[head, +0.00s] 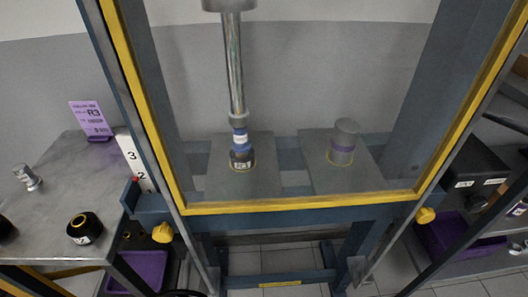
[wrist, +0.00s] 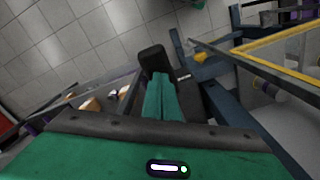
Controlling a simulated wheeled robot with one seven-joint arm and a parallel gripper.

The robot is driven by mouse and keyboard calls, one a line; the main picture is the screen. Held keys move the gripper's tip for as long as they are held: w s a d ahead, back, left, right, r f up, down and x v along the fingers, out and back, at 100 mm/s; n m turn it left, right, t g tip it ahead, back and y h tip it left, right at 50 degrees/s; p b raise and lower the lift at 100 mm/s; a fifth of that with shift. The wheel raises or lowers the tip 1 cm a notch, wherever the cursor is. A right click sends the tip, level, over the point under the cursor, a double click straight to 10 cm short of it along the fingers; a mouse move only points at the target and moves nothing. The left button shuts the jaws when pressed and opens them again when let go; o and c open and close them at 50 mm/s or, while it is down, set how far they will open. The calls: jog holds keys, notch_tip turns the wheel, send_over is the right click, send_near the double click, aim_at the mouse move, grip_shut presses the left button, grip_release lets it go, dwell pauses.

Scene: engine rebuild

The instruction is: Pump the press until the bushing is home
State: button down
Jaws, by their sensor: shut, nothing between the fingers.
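Directly below that is a dark part (head: 241,157) labelled R3, on the left grey plate (head: 220,183). I cannot tell how deep the bushing sits. My gripper (wrist: 157,76) shows only in the wrist view, its green fingers shut and empty. A black block (wrist: 152,58) stands just beyond the fingertips; I cannot tell whether they touch. No pump lever is clearly recognisable.
A yellow-edged frame (head: 300,204) stands before the press plates. The left bench (head: 50,190) holds a dark ring (head: 84,228), a small metal part (head: 27,177) and a purple R3 card (head: 90,118).

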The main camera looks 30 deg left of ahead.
jog(key=shift+f, duration=7.3)
notch_tip(320, 180, up, 16)
jog(key=shift+f, duration=0.25)
jog(key=shift+f, duration=7.75)
notch_tip(320, 180, up, 16)
jog(key=shift+f, duration=0.25)
